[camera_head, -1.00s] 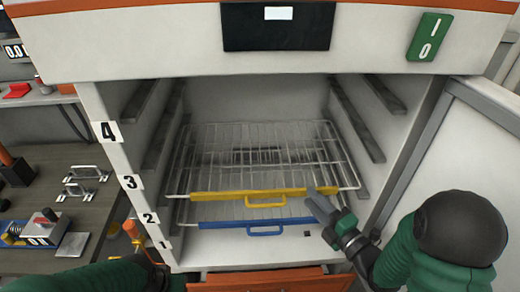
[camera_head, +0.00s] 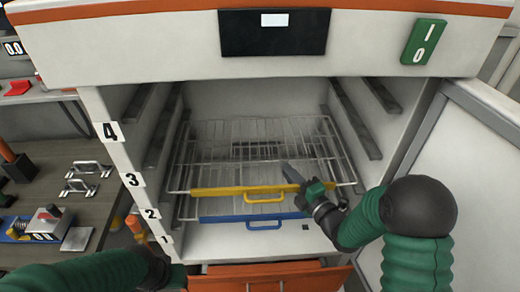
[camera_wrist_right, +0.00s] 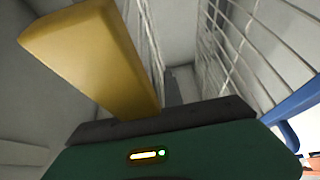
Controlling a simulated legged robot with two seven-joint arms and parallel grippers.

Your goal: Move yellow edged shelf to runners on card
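The yellow edged shelf (camera_head: 228,191) is a wire rack with a yellow front bar and handle, inside the open cabinet. It sits above a blue edged shelf (camera_head: 228,218). My right gripper (camera_head: 288,172) overlaps the right end of the yellow bar. In the right wrist view, the yellow bar (camera_wrist_right: 95,55) runs down to a dark part of the gripper; whether the fingers are around it is unclear. My left arm enters at the bottom left, and its fingers are not visible. I cannot make out a card.
Number labels run up the left cabinet post, with 4 (camera_head: 110,131) highest. Empty runners (camera_head: 358,130) show higher on the right wall. The open door (camera_head: 485,150) stands at right. An orange drawer (camera_head: 270,279) lies below. A bench with parts (camera_head: 45,205) is at left.

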